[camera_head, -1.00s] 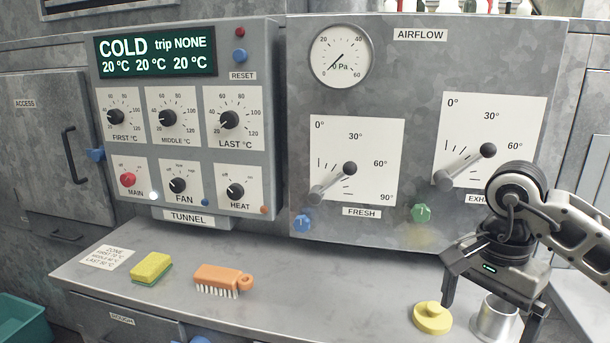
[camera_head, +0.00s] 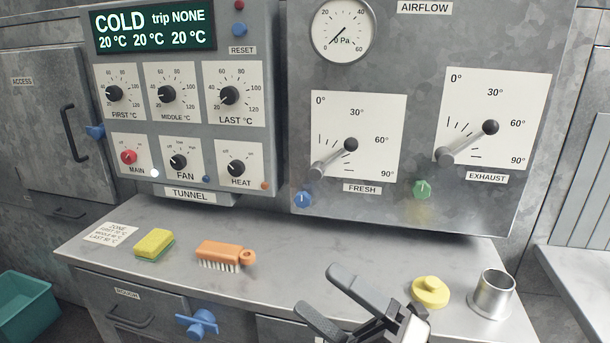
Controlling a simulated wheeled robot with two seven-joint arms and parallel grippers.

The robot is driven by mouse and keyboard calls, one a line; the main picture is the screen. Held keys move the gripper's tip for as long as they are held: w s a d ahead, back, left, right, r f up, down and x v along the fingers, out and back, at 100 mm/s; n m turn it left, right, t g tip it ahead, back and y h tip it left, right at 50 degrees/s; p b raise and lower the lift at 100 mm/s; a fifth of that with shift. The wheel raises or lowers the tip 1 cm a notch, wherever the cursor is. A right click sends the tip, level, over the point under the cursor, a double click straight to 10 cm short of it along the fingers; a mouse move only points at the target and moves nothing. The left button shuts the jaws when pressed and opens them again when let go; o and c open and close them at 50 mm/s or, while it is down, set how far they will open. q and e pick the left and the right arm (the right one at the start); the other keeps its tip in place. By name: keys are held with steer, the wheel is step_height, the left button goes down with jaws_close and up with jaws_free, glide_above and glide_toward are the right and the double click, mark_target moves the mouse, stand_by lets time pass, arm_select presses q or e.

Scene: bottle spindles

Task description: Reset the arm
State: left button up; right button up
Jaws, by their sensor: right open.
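My right gripper (camera_head: 335,302) is at the bottom of the head view, in front of the counter's front edge. Its two dark fingers point up and to the left, spread apart, with nothing between them. The rest of my right arm is cut off by the lower frame edge. My left gripper is not in view.
On the metal counter (camera_head: 330,253) are a yellow-green sponge (camera_head: 153,244), an orange brush (camera_head: 222,255), a yellow knobbed disc (camera_head: 429,291) and a metal cup (camera_head: 493,294). Control panels with dials stand behind. A blue handle (camera_head: 197,324) juts from the front. A teal bin (camera_head: 24,303) is lower left.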

steer(key=w+d+f+m+t+h, duration=0.1)
steer(key=d+f+m+t+h, duration=0.35)
steer(key=m, duration=0.55)
steer(key=w+d+f+m+t+h, duration=0.1)
steer(key=d+f+m+t+h, duration=0.15)
steer(key=f+m+h, duration=0.5)
steer(key=s+d+f+m+g+h, duration=0.2)
steer(key=s+f+m+g, duration=0.1)
steer(key=s+f+m, duration=0.2)
steer(key=s+d+f+m+g+h, duration=0.1)
steer(key=s+f+m+g+h, duration=0.2)
steer(key=f+m, duration=0.5)
steer(key=s+f+g, duration=0.1)
steer(key=s, duration=0.1)
steer(key=shift+s+d+f, duration=0.15)
steer(key=shift+s+d, duration=0.25)
